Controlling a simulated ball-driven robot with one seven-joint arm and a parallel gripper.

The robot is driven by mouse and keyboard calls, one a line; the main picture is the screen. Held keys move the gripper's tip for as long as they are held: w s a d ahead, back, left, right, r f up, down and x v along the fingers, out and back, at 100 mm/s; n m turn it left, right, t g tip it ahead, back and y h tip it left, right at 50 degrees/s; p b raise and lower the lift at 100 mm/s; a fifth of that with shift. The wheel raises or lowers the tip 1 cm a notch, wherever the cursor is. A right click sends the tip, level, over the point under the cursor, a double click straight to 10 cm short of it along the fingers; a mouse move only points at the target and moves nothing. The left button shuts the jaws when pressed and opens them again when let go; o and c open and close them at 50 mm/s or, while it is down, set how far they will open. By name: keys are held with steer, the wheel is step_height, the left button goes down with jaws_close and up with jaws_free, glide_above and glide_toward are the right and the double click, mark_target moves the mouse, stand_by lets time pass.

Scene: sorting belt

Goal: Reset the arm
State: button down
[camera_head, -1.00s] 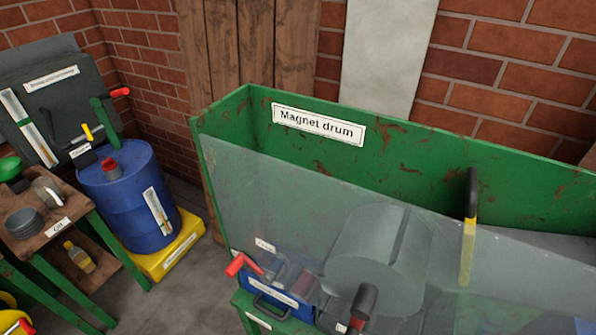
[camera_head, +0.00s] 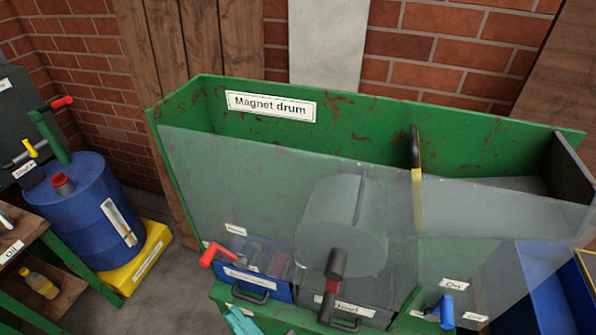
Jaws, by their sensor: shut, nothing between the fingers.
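My arm and gripper do not show in this view, so their pose cannot be seen. The view faces a green, rust-marked machine (camera_head: 365,122) with a white label reading "Magnet drum" (camera_head: 270,106). A clear panel covers its front, and a grey drum (camera_head: 340,225) shows behind it. A red-handled lever (camera_head: 214,255), a black-and-red handle (camera_head: 333,280) and a blue handle (camera_head: 446,311) stand along the lower front.
A blue barrel (camera_head: 85,215) stands on a yellow base (camera_head: 145,262) at left, beside a wooden shelf with a green frame (camera_head: 70,243). A blue bin (camera_head: 545,290) is at lower right. A teal object (camera_head: 240,321) is cut off at the bottom edge. Bare floor shows between barrel and machine.

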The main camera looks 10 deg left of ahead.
steer(key=w+d+f+m+t+h+b, duration=0.1)
steer(key=w+d+f+m+t+h, duration=0.3)
steer(key=d, duration=0.3)
steer(key=w+d+f+m+t+h, duration=0.1)
steer(key=w+d+m+h, duration=0.2)
steer(key=w+d+h, duration=0.4)
steer(key=d+f+m+g+h+b, duration=0.15)
steer(key=d+f+m+h, duration=0.4)
steer(key=d, duration=0.85)
steer(key=s+d+f+g+h, duration=0.3)
steer(key=s+d+f+g, duration=0.3)
steer(key=s+d+f, duration=0.25)
steer(key=s+d+f+g+b, duration=0.1)
steer(key=s+d+g, duration=0.1)
steer(key=s, duration=0.5)
steer(key=s+d+f+g+y+b, duration=0.1)
steer(key=s+d+f+g, duration=0.1)
steer(key=s+g, duration=0.3)
steer(key=shift+s+f, duration=0.3)
steer(key=shift+s, duration=0.7)
steer(key=shift+d, duration=0.1)
